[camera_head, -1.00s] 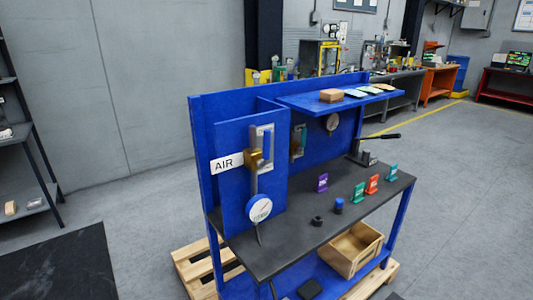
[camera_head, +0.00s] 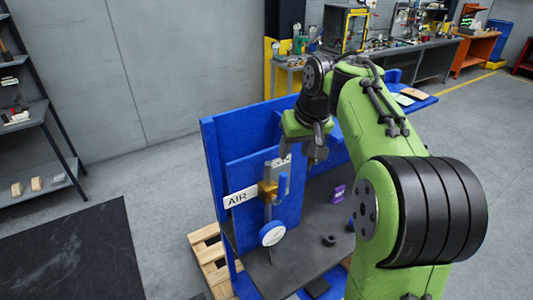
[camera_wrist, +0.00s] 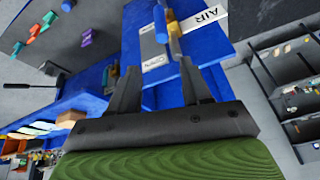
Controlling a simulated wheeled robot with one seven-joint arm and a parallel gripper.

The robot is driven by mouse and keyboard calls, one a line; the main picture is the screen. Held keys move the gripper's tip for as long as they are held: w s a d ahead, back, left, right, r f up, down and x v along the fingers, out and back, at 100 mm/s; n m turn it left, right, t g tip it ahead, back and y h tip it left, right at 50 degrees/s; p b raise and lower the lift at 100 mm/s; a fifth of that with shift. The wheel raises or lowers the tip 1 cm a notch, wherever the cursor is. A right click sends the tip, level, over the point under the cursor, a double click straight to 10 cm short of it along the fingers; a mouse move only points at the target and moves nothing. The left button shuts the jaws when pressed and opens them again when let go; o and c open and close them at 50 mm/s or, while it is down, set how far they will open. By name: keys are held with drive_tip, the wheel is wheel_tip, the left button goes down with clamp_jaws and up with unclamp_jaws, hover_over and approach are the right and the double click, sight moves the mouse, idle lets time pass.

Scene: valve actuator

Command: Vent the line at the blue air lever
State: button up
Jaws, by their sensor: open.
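The blue air lever (camera_head: 283,184) stands upright beside the vertical pipe, at the brass valve (camera_head: 266,190) on the blue panel. The white AIR label (camera_head: 240,197) is left of the valve. In the wrist view the lever (camera_wrist: 160,23) shows at the top, next to the brass valve (camera_wrist: 175,29) and near the AIR label (camera_wrist: 209,14). My gripper (camera_wrist: 158,66) is open, with the lever beyond its fingertips and apart from them. In the head view my gripper (camera_head: 314,156) is to the upper right of the lever, its fingers partly blurred into the dark background.
A shelf (camera_head: 420,106) juts out at the upper right. My arm hides much of the bench's right side.

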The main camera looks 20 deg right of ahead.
drive_tip(key=b, duration=0.2)
approach(281, 183)
drive_tip(key=x, duration=1.1)
drive_tip(key=shift+w+d+f, duration=0.1)
drive_tip(key=shift+w+d, duration=0.25)
drive_tip(key=shift+w, duration=0.05)
drive_tip(key=shift+w+f, duration=0.2)
clamp_jaws()
